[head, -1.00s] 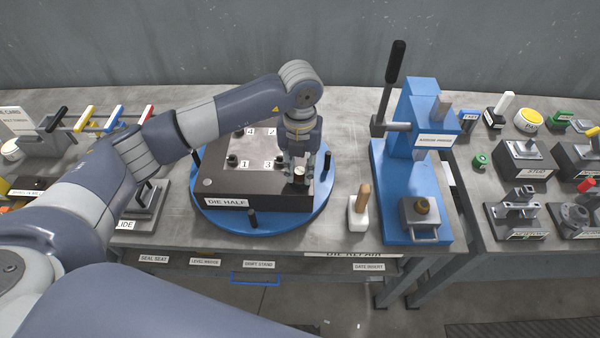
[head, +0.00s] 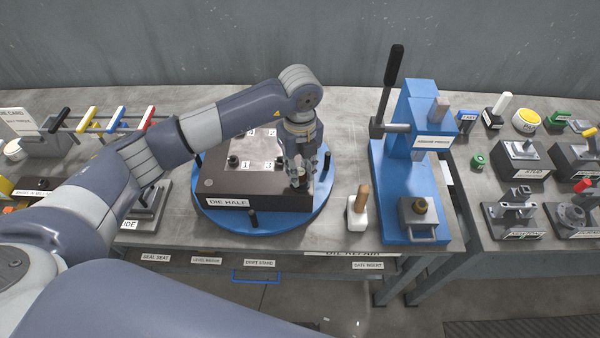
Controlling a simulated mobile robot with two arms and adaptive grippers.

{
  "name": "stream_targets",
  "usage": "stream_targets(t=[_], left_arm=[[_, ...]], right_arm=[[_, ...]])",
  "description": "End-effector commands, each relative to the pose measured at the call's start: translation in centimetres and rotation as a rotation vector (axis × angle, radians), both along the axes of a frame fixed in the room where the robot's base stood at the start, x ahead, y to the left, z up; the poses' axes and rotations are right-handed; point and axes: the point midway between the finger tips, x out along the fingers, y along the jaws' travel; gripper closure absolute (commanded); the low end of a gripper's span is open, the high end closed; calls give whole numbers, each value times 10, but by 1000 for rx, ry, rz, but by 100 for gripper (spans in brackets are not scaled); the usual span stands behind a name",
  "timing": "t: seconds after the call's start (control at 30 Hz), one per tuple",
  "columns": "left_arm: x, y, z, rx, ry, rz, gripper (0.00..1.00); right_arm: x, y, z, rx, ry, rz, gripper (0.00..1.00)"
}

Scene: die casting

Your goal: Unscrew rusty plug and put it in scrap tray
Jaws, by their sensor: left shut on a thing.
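My left gripper (head: 299,182) points down at the front right corner of the dark block labelled DIE HALF (head: 262,202). It is shut on a small plug-like piece at that corner. The fingers hide most of the piece, so its rust and its thread do not show, and I cannot tell whether it is still seated in the block. The die half lies on a round blue turntable (head: 212,212). My right gripper is not in view. I cannot make out a scrap tray in this view.
A blue arbor press (head: 420,100) with a tall black lever stands right of the turntable. A mallet (head: 358,215) with a wooden handle stands between them. Black posts (head: 252,219) rise from the turntable. Fixtures (head: 520,215) crowd the right bench. Coloured handles (head: 115,118) stand at left.

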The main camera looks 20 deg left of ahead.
Motion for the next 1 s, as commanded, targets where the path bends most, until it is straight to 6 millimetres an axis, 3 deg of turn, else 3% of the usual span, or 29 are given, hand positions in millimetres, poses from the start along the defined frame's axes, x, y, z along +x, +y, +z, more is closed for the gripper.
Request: stream_targets(t=[1.0], left_arm=[[0,0,9,0,0,18,100]], right_arm=[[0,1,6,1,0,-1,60]])
